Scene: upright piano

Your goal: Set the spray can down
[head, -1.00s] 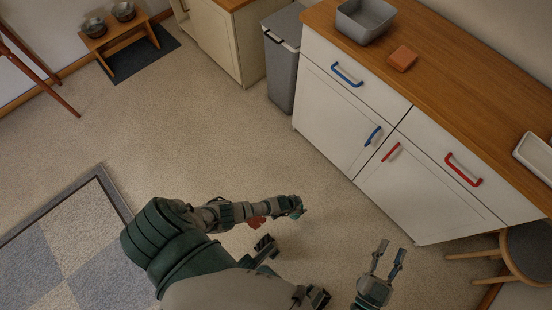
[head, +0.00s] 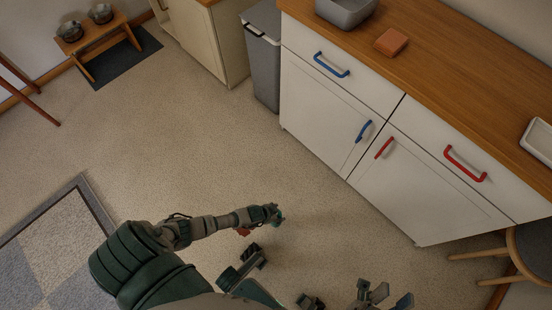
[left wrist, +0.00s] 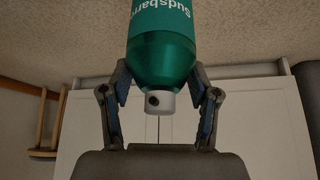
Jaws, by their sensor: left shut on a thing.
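The spray can (left wrist: 162,45) is teal-green with white lettering and a pale grey cap. In the left wrist view my left gripper (left wrist: 160,98) is shut around its cap end, and the rest of the can runs out of the top of that view. In the head view my left gripper (head: 276,215) is out over the floor, in front of the white cabinet, and mostly hides the can; only a bit of teal shows. My right gripper (head: 384,294) is at the bottom of the head view, fingers apart and empty.
A wooden counter (head: 455,85) tops the white cabinet (head: 325,110). On it are a grey basin (head: 347,12), an orange-brown block (head: 391,42) and a white tray (head: 538,140). A grey bin (head: 262,65) and a stool (head: 525,250) flank the cabinet. Much floor is clear.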

